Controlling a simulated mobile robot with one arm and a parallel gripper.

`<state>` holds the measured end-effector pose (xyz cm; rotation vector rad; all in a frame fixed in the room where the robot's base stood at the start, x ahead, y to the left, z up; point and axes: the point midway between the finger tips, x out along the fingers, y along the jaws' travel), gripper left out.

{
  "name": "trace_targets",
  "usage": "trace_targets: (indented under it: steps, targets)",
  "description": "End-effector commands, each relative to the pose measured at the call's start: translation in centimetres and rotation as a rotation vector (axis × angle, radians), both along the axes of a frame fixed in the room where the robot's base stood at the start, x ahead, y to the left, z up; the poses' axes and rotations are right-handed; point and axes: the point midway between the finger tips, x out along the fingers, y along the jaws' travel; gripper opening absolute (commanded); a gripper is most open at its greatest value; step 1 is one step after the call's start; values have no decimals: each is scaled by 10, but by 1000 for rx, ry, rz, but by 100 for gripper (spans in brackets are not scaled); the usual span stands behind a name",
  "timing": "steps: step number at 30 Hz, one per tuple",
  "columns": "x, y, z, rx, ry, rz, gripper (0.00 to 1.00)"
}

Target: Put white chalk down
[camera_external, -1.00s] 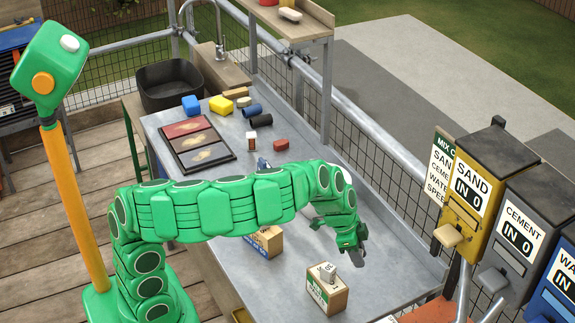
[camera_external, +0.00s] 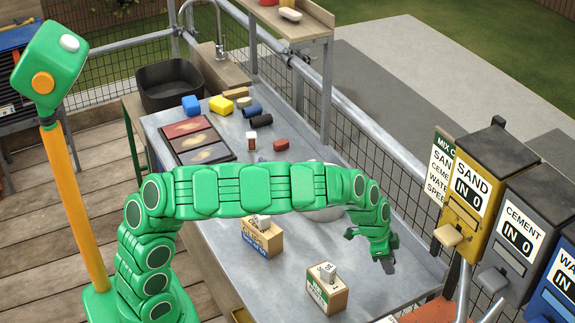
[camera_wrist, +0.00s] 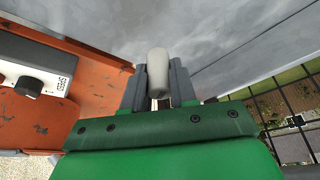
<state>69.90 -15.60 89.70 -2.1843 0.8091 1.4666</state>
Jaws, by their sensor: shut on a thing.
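The white chalk (camera_wrist: 157,72) is a pale rounded stick between the two grey fingers of my gripper (camera_wrist: 157,85) in the wrist view. My gripper is shut on it. In the outside view my gripper (camera_external: 386,266) points down over the right part of the grey metal worktop (camera_external: 345,255), near its right edge. The chalk cannot be made out in the outside view. Whether the chalk touches the worktop cannot be told.
Two small labelled boxes, one (camera_external: 262,238) at mid-table and one (camera_external: 327,290) at the front, stand left of my gripper. An orange surface (camera_wrist: 50,110) with a black knob lies left in the wrist view. Sand (camera_external: 470,195) and cement (camera_external: 515,240) dispensers stand at right.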

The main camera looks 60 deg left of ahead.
Motion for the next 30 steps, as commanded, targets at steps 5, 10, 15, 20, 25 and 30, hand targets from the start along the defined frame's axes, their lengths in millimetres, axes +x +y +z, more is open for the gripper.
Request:
trace_targets:
  steps: [5,10,15,20,25,30]
  targets:
    - [11,-2,-15,-1,1,0,0]
    - [17,-2,-21,0,0,3,0]
    - [19,-3,-24,0,0,2,0]
    - [21,-5,-35,-2,2,2,0]
    - [21,-5,-54,-1,2,1,0]
    - [21,-4,-57,0,0,1,0]
